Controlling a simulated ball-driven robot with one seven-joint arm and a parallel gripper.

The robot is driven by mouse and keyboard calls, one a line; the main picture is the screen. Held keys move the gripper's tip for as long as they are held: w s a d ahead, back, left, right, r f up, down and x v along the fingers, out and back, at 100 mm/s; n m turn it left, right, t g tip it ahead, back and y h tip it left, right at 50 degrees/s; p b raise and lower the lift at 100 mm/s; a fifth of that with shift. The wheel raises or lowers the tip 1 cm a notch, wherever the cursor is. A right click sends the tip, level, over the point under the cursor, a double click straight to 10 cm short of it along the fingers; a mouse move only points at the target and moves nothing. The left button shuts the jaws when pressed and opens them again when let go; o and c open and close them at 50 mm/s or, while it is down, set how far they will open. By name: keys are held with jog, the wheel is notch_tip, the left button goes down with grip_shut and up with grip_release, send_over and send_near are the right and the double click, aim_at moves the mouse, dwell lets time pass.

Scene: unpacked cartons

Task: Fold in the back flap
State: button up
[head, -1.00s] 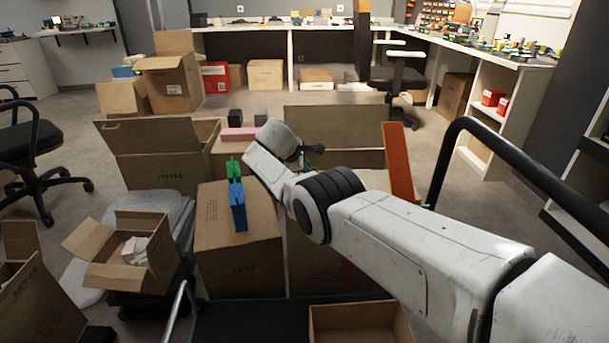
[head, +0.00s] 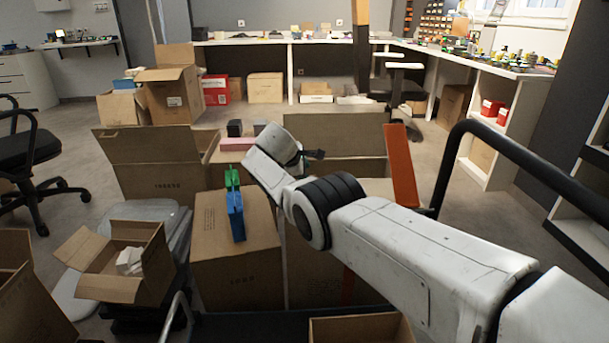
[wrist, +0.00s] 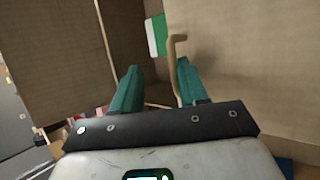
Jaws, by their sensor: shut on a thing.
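A large open carton (head: 352,170) stands behind my arm, with its broad back flap (head: 335,133) upright at the far side. My arm hides much of this carton. Broad cardboard panels stand on both sides of the fingers.
Open cartons (head: 158,158) stand farther left. An orange board (head: 401,165) stands at the right. Open floor lies behind.

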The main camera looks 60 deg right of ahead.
jog(key=shift+o, duration=0.4)
jog(key=shift+s+d, duration=0.1)
jog(key=shift+d, duration=0.15)
jog(key=shift+s+a+f, duration=0.15)
jog(key=shift+f, duration=0.15)
jog(key=shift+p+v, duration=0.85)
jog(key=shift+p, duration=0.4)
jog(key=p+v, duration=0.6)
jog(key=v, duration=0.3)
jog(key=shift+r+p, duration=0.2)
jog(key=shift+p, duration=0.15)
jog(key=shift+a, duration=0.2)
